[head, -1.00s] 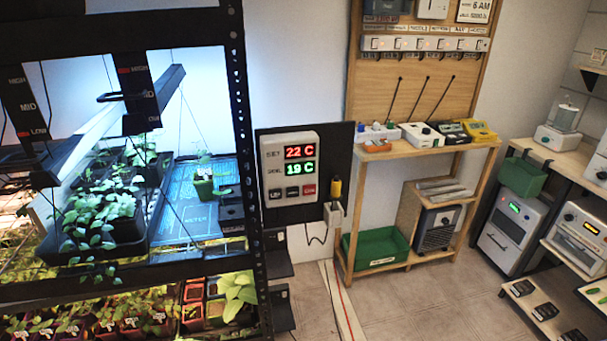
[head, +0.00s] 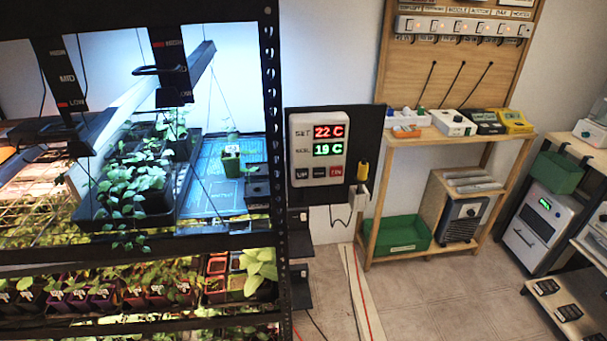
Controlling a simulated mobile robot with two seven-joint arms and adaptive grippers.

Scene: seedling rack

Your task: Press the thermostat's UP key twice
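The thermostat (head: 317,147) is a pale box on a black panel (head: 374,125) at the right side of the seedling rack. Its red SET display (head: 329,131) reads 22 C and its green display below (head: 328,149) reads 19 C. A row of keys runs along the bottom of the thermostat. The dark UP key (head: 302,174) is at the left, another dark key (head: 319,171) is in the middle and a red key (head: 336,170) is at the right. Neither of my grippers is in view.
The black rack (head: 272,190) with seedlings fills the left. A wooden bench (head: 455,143) holds several devices, with a green bin (head: 403,236) below. The floor (head: 440,285) in front is open, with a red cable along it.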

